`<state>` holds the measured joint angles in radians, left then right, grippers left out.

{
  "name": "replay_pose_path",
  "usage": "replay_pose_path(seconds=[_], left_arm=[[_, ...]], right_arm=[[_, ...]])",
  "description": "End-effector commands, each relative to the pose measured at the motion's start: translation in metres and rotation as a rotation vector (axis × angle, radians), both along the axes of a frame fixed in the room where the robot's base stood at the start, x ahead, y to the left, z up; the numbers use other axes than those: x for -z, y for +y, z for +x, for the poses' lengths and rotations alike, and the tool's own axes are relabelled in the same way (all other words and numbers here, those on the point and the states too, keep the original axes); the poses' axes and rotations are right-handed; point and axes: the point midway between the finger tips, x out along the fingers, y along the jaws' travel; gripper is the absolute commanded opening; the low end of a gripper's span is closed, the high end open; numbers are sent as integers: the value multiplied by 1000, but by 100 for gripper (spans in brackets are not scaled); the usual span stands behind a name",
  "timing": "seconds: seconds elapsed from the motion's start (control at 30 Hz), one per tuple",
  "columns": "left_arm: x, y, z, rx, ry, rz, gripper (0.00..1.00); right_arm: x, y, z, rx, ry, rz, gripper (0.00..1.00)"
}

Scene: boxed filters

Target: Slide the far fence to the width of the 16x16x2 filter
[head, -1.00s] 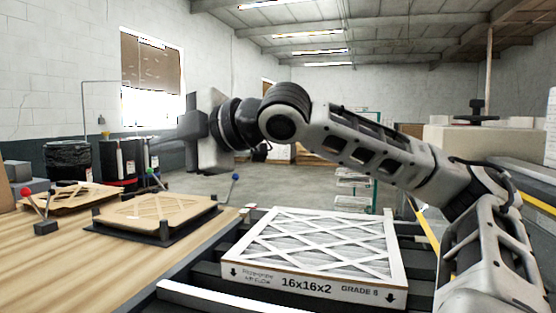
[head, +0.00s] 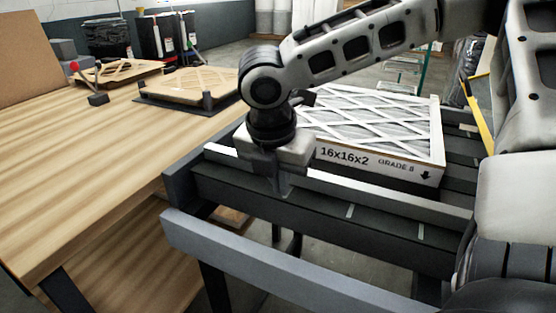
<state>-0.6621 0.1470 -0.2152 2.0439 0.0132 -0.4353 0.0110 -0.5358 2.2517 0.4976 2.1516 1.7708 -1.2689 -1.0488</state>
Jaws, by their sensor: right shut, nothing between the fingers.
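The 16x16x2 filter (head: 380,122), a white-framed pleated panel with a lattice face, lies flat on the dark conveyor. Its printed front edge faces me; my right arm covers its left part. A pale-topped fence rail (head: 385,192) runs along the filter's near side, with a narrow gap between them. No fence shows clearly beyond the filter. My right gripper (head: 282,187) points down at the pale rail, left of the filter's label. Its fingers are shut and empty, in front of the rail; I cannot tell whether they touch it. My left gripper is out of view.
A grey side rail (head: 270,268) of the conveyor frame runs across the front. A wooden bench (head: 90,185) stands at the left, mostly clear. A cardboard-framed filter (head: 195,87) sits in a dark fixture at its back. A yellow strip (head: 480,120) is at the right.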

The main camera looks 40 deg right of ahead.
Motion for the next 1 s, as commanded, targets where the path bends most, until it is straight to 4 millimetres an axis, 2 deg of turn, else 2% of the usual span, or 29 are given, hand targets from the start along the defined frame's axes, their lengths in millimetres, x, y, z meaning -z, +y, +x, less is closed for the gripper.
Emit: replay_pose_path(seconds=[0.07,0.2,0.33,0.83,1.0], left_arm=[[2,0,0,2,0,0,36],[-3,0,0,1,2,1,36],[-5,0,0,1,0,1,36],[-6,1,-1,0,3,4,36],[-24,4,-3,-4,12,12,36]], right_arm=[[18,-4,1,2,5,1,0],[15,-24,10,7,-3,2,0],[15,-36,15,5,-3,1,0],[14,-44,19,5,-2,1,0],[8,-74,32,7,0,0,0]])
